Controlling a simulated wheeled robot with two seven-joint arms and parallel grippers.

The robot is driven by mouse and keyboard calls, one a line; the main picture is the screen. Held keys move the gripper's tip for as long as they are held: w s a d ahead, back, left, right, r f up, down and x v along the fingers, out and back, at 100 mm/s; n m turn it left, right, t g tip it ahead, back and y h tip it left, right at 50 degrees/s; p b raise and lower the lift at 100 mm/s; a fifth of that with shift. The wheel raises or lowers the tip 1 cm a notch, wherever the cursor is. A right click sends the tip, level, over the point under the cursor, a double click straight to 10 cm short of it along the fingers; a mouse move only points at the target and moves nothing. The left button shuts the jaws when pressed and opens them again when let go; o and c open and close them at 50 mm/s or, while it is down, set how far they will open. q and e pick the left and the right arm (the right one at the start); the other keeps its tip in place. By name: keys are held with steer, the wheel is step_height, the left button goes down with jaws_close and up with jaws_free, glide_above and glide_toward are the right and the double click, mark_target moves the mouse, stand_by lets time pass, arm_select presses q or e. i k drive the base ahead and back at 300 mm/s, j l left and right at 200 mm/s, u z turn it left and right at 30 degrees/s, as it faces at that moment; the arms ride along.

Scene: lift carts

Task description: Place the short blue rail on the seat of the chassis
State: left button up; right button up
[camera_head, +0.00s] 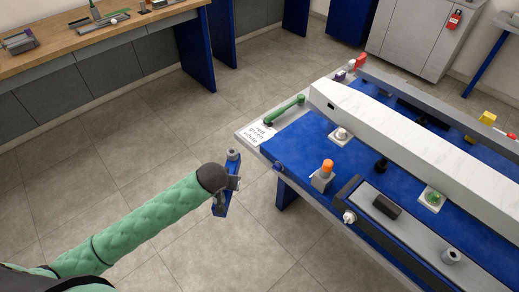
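My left gripper (231,183) is at the end of the green-sleeved arm, over the floor just left of the blue-topped bench. A short blue rail (222,203) stands tilted in it, with a grey-blue end above the fingers. The fingers look closed around it, though the black wrist hides part of the grip. A long white beam (415,125) and a grey rail-like unit (415,237) lie on the blue bench (290,140). I cannot tell which part is the chassis or its seat. My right gripper is not in view.
An orange-topped block (323,175) stands near the front edge. A wooden workbench (80,50) is at upper left. The floor between is clear.

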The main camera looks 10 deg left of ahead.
mark_target(290, 154)
steer(key=j+z, duration=0.15)
steer(key=j, duration=0.65)
steer(key=j+z, duration=0.15)
steer(key=j, duration=0.65)
steer(key=k+j+z, duration=0.15)
steer(key=j, duration=0.6)
steer(key=z, duration=1.3)
